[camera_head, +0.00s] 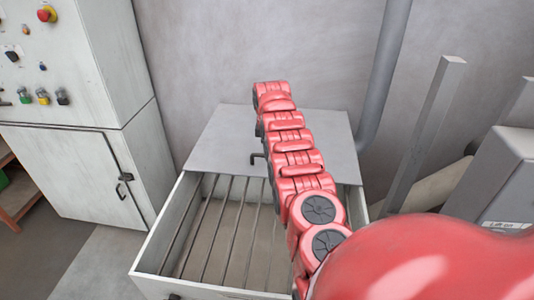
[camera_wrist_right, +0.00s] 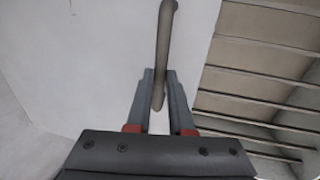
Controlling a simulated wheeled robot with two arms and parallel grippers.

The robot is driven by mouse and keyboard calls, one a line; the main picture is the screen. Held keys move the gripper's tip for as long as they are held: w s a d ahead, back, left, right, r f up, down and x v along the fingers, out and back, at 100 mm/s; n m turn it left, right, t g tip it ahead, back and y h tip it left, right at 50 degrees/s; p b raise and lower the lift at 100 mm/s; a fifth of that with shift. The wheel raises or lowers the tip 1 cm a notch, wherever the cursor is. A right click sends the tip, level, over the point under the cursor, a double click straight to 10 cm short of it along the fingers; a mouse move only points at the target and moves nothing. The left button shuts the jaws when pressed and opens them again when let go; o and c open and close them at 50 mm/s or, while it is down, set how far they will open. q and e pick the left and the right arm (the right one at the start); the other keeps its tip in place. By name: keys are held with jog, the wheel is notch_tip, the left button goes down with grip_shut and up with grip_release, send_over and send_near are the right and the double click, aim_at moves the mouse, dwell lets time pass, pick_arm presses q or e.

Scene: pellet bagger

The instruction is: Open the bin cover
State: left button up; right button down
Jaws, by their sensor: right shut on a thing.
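The bin cover (camera_head: 225,135) is a flat grey panel over the back part of the bin (camera_head: 160,235). The front part of the bin is uncovered and shows its bars. A dark bent handle (camera_head: 257,157) stands on the cover, partly hidden by my red right arm. In the right wrist view the handle (camera_wrist_right: 166,35) runs down between the fingers of my right gripper (camera_wrist_right: 159,88), which is shut on it. The cover (camera_wrist_right: 90,60) fills the left of that view. In the head view my right gripper is hidden by my arm. My left gripper is not in view.
A white control cabinet (camera_head: 75,170) with buttons stands left of the bin. A grey wall is behind. A grey pipe (camera_head: 385,70), a slanted post (camera_head: 425,130) and a grey box (camera_head: 510,175) are on the right. Floor shows at the lower left.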

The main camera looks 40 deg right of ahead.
jog(key=shift+d, duration=0.1)
dwell(0.3)
jog(key=c, duration=0.8)
grip_release()
